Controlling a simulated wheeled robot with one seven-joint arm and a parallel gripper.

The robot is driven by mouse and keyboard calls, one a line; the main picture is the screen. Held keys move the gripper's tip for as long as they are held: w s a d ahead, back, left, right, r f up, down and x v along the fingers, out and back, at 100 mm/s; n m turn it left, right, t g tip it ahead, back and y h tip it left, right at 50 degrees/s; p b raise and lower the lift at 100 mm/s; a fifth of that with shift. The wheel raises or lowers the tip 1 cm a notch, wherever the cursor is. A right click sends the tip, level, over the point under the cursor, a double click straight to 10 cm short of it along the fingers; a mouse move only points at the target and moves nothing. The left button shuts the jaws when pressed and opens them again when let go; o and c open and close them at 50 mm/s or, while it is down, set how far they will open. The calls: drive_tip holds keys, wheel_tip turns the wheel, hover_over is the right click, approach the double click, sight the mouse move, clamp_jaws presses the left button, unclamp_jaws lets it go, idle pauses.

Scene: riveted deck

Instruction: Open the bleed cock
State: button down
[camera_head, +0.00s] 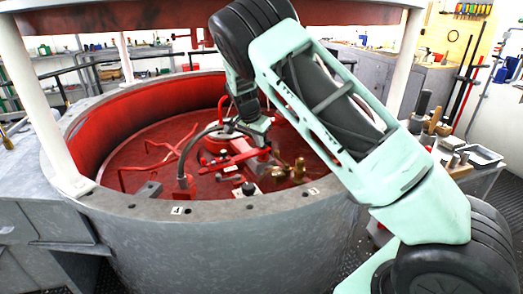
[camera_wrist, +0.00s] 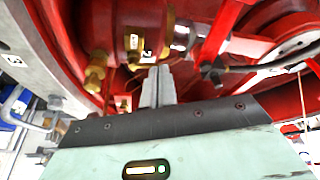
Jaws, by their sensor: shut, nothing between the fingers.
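Brass fittings sit on the red machinery inside the round grey tub. In the head view, a brass fitting (camera_head: 299,169) shows right of my gripper. In the wrist view, a brass fitting (camera_wrist: 95,72) hangs to the left of my fingers, and a brass piece (camera_wrist: 134,44) with white labels is just beyond them. I cannot tell for certain which one is the bleed cock. My gripper (camera_wrist: 160,72) is shut and empty, its two fingers together, pointing towards the labelled brass piece. Whether the tips touch anything is unclear. In the head view my arm partly hides the machinery.
The tub's grey rim (camera_head: 240,207) surrounds the work. Red pipework (camera_head: 150,165) and a dark curved hose (camera_head: 188,155) stand left of my gripper. A white post (camera_head: 45,110) rises at the left. A tool bench (camera_head: 480,165) stands at the right.

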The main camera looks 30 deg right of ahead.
drive_tip(key=shift+v, duration=1.3)
drive_tip(key=s+a+r+n+g+y, duration=0.1)
drive_tip(key=s+a+r+n+y, duration=0.3)
drive_tip(key=s+a, duration=0.65)
drive_tip(key=s+a+n+y, duration=0.1)
drive_tip(key=s+a+n, duration=0.6)
drive_tip(key=a, duration=0.6)
drive_tip(key=s+a+n, duration=0.1)
drive_tip(key=s+n, duration=0.2)
drive_tip(key=s, duration=0.5)
drive_tip(key=s+a+r+n, duration=0.1)
drive_tip(key=s+n, duration=0.3)
drive_tip(key=s, duration=0.4)
drive_tip(key=s+a+r+n, duration=0.1)
drive_tip(key=s+a+n, duration=0.2)
drive_tip(key=s, duration=0.6)
drive_tip(key=shift+a+r+n, duration=0.2)
drive_tip(key=shift+n, duration=0.3)
